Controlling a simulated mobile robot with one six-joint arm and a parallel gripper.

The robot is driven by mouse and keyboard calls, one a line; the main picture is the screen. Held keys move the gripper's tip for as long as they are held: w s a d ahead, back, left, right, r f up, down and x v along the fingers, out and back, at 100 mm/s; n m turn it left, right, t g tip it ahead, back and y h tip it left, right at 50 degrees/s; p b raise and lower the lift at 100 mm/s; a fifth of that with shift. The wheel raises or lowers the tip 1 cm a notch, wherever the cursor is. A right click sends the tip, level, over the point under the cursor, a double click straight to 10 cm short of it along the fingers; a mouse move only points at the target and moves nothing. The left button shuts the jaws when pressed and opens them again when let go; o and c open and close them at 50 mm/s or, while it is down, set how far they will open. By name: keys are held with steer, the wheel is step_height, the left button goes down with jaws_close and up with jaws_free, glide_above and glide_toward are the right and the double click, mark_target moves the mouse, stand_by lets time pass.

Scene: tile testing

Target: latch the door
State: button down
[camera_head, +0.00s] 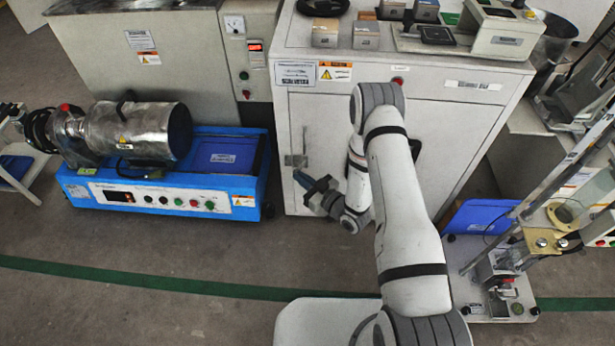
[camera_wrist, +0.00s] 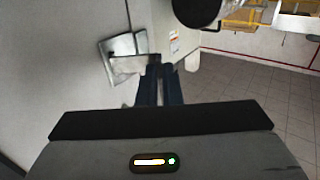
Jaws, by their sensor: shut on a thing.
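The door (camera_head: 325,120) is the pale front panel of a white cabinet and looks about flush with it; a small gap cannot be ruled out. A metal latch (camera_head: 295,160) sits on its left edge. In the wrist view the latch (camera_wrist: 124,45) is a bright plate with a short lever sticking out to the right. My gripper (camera_head: 300,178) is at the latch, just below it in the head view. In the wrist view its dark fingers (camera_wrist: 160,72) are close together on the lever's end. The fingers partly hide the lever's tip.
A blue machine (camera_head: 160,200) with a metal drum (camera_head: 137,130) stands left of the cabinet. Grey blocks (camera_head: 366,35) and a device (camera_head: 500,30) sit on the cabinet top. A test stand (camera_head: 490,280) is at right. The floor (camera_head: 130,290) in front is clear.

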steer(key=a+m+t+h, duration=0.1)
steer(key=m+t+h, duration=0.1)
steer(key=h, duration=0.1)
steer(key=w+a+m+t+h+b, duration=0.1)
steer(key=a+m+t+h, duration=0.1)
steer(key=m+h, duration=0.1)
steer(key=a+m+t+h+b, duration=0.1)
steer(key=m+h, duration=0.1)
steer(key=h, duration=0.2)
steer(key=shift+w+a+m+t, duration=0.25)
steer(key=shift+w+m+t, duration=0.15)
steer(key=shift+w+a+m+h+b, duration=0.25)
steer(key=shift+m+h, duration=0.35)
steer(key=shift+h, duration=0.45)
steer(key=shift+w+a+m+h+b, duration=0.1)
steer(key=shift+w+m+h+b, duration=0.15)
steer(key=shift+m+h, duration=0.6)
steer(key=shift+w+r+h, duration=0.1)
steer(key=shift+h, duration=0.3)
steer(key=c, duration=1.6)
jaws_free()
steer(key=s+p, duration=0.2)
steer(key=s, duration=0.5)
steer(key=shift+s+a, duration=0.2)
steer(key=shift+s, duration=0.2)
